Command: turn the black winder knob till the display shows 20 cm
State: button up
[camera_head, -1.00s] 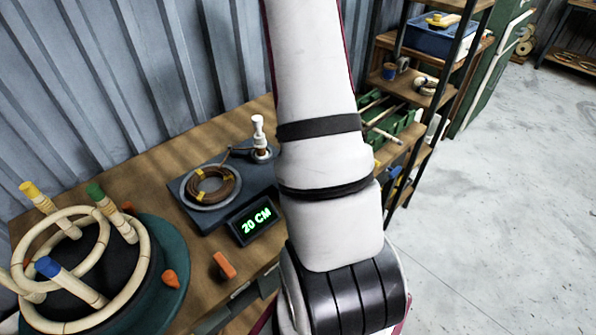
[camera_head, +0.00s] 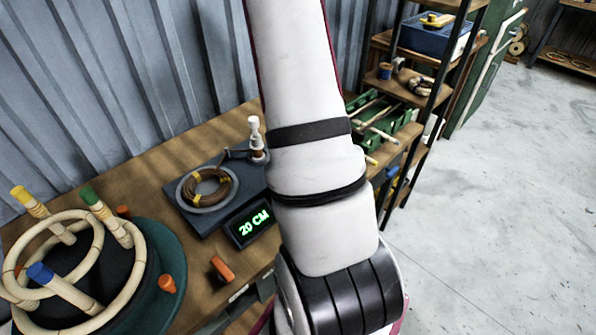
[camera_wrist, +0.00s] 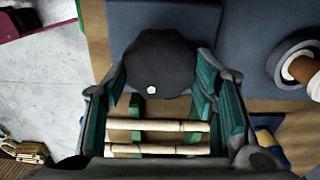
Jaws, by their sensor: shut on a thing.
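The black knob (camera_wrist: 155,58) has a white dot near its lower edge in the wrist view. My gripper (camera_wrist: 163,78) is shut on it, with green pads on its left and right sides. In the head view my arm hides the knob and my gripper. The display (camera_head: 248,224) stands at the front of the dark winder base (camera_head: 198,222) and shows 20 CM in green. My arm just covers its right edge. A coil of brown rattan (camera_head: 209,187) lies in a round dish on the base.
A white-topped post (camera_head: 256,138) stands at the back of the base. A green round form with cream rings and coloured pegs (camera_head: 85,262) fills the table's left. An orange block (camera_head: 222,268) lies in front. A green crate of sticks (camera_head: 384,122) is behind my arm.

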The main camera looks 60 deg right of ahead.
jog(key=o, duration=1.1)
jog(key=shift+o, duration=0.2)
notch_tip(320, 180, up, 12)
jog(key=w+a+r+n+t, duration=0.1)
jog(key=w+a+r+n, duration=0.1)
jog(key=a+r+n, duration=0.55)
jog(key=w+a+r+n+t, duration=0.2)
jog(key=a+r+n, duration=0.15)
jog(key=a, duration=0.75)
jog(key=s+a+r+n+t, duration=0.1)
jog(key=s+a+r+n, duration=0.2)
jog(key=a, duration=0.3)
jog(key=s+a+r+n, duration=0.3)
jog(key=s+a+n, duration=0.1)
jog(key=a+n, duration=0.2)
jog(key=shift+s+a+t, duration=0.2)
jog(key=shift+s+t, duration=0.1)
jog(key=shift+t, duration=0.1)
